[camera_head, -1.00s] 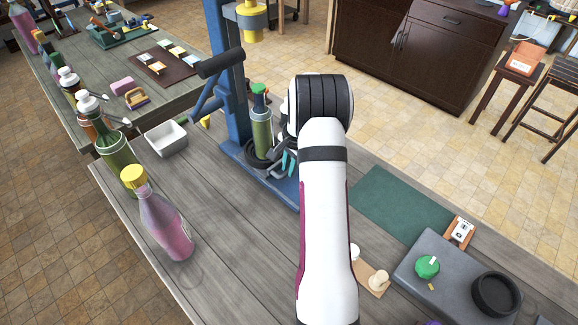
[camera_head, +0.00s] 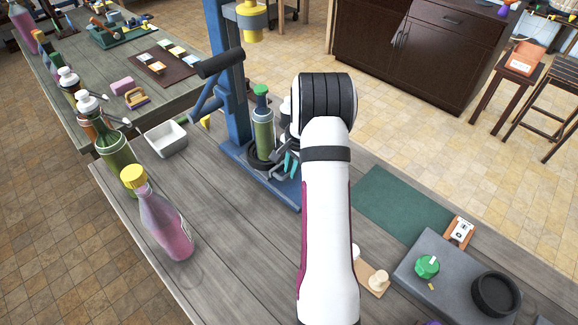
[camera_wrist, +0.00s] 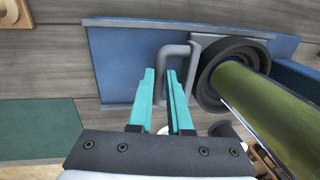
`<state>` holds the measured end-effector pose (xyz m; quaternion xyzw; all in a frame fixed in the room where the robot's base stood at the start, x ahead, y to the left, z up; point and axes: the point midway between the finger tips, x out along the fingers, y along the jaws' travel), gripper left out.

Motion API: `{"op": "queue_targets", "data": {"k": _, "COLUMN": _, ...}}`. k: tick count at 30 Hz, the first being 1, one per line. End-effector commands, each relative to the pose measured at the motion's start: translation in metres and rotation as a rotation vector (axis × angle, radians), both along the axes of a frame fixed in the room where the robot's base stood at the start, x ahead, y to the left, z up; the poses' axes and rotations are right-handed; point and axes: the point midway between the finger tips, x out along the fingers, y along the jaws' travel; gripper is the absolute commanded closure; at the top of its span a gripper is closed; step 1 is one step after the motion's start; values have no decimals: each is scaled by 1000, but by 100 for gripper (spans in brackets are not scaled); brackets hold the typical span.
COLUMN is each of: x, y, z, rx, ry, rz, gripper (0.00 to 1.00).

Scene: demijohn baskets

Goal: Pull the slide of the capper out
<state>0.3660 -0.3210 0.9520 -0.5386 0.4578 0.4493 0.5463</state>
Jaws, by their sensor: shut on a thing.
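The blue capper (camera_head: 226,85) stands on the wooden table. A green bottle with a green cap (camera_head: 263,130) stands upright in the dark round holder of the capper's slide, beside the column. In the wrist view, the slide's dark ring (camera_wrist: 207,78) surrounds the bottle's base (camera_wrist: 262,110), and its grey loop handle (camera_wrist: 177,50) sticks out towards my gripper. The teal fingers of my gripper (camera_wrist: 162,75) are shut on the handle. In the head view, my gripper (camera_head: 291,163) is low beside the holder, partly hidden by my arm.
A pink bottle with a yellow cap (camera_head: 165,222) and another green bottle (camera_head: 117,155) stand at the table's left edge. A white tray (camera_head: 166,138) lies left of the capper. A green mat (camera_head: 400,212) and a grey box (camera_head: 455,280) lie to the right.

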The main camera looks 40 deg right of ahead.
Motion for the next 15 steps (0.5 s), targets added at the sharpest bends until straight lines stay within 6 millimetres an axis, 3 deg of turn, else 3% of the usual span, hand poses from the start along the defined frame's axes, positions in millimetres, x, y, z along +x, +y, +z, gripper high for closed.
{"op": "queue_targets", "data": {"k": 15, "x": -92, "y": -1, "z": 1, "rx": 0, "ry": 0, "rz": -5, "gripper": 100}}
